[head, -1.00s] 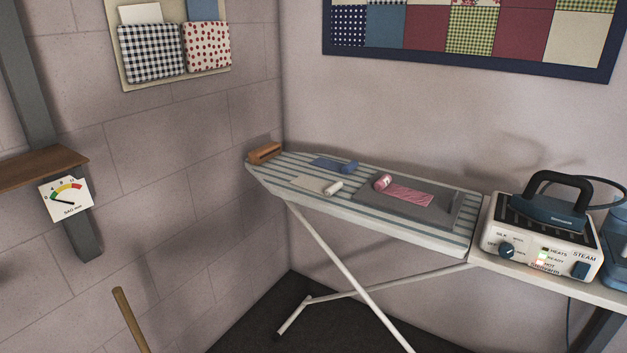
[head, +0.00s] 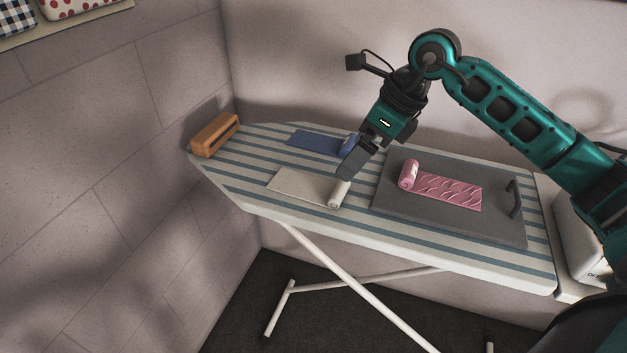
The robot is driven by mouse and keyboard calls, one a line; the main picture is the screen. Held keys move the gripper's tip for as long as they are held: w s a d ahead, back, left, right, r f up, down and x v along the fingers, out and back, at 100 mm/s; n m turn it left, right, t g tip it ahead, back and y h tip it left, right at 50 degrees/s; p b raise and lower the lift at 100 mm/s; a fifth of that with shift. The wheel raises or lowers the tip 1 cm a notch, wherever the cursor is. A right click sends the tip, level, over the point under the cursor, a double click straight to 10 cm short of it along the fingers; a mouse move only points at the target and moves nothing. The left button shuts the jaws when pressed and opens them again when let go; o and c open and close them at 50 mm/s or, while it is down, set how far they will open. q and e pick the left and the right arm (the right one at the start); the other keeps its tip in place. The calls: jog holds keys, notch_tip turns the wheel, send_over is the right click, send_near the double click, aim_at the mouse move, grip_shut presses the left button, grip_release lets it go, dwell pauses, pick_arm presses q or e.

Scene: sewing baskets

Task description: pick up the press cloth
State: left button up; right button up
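Three partly rolled cloths lie on the striped ironing board (head: 230,180). The plain cream one (head: 300,187) looks like the press cloth, though no label shows. It lies flat at its left, with its rolled end (head: 339,193) at the right. A blue cloth (head: 315,143) lies behind it, and a pink patterned cloth (head: 452,191) is to the right. My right gripper (head: 350,172) points down just above and behind the cream roll, in front of the blue roll. Whether its fingers are apart or touch the roll is unclear. My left gripper is out of view.
The pink cloth lies on a grey mat (head: 390,208) with a dark handle (head: 514,198). A wooden block (head: 214,135) stands at the board's left tip. A white steam unit (head: 578,240) is partly hidden by my arm at right. Walls border the board behind and left.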

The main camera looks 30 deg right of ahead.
aim_at(340, 188)
jog(key=shift+h, duration=0.8)
jog(key=x, duration=0.3)
jog(key=d+x, duration=0.1)
jog(key=x, duration=0.3)
jog(key=d+x, duration=0.1)
jog(key=x, duration=0.3)
jog(key=shift+w+f, duration=0.35)
jog(key=shift+f, duration=0.1)
jog(key=c, duration=0.9)
